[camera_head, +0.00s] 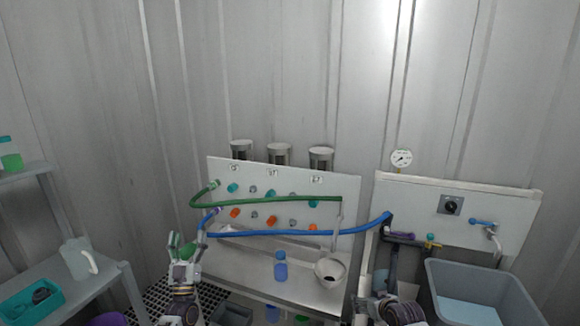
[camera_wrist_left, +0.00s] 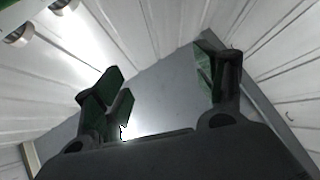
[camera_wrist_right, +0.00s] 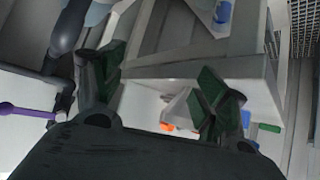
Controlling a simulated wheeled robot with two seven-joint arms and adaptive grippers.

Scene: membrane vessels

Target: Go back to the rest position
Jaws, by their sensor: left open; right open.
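My left gripper (camera_head: 187,250) is upright at the lower left of the panel bench in the head view, close to the left ends of the hoses. In the left wrist view its fingers (camera_wrist_left: 168,88) are spread, with nothing between them and the wall and ceiling behind. My right gripper (camera_head: 380,284) is low in front of the gap between the panel bench and the sink; it is partly cut off and dark. In the right wrist view its fingers (camera_wrist_right: 160,88) are apart and hold nothing. Whether the left gripper touches a hose cannot be told.
A green hose (camera_head: 270,200) and a blue hose (camera_head: 300,233) cross the white panel (camera_head: 345,190). A blue bottle (camera_head: 280,268) and a white round vessel (camera_head: 329,270) stand on its bench. A grey sink tub (camera_head: 480,278) is at right; a shelf with a jug (camera_head: 76,260) is at left.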

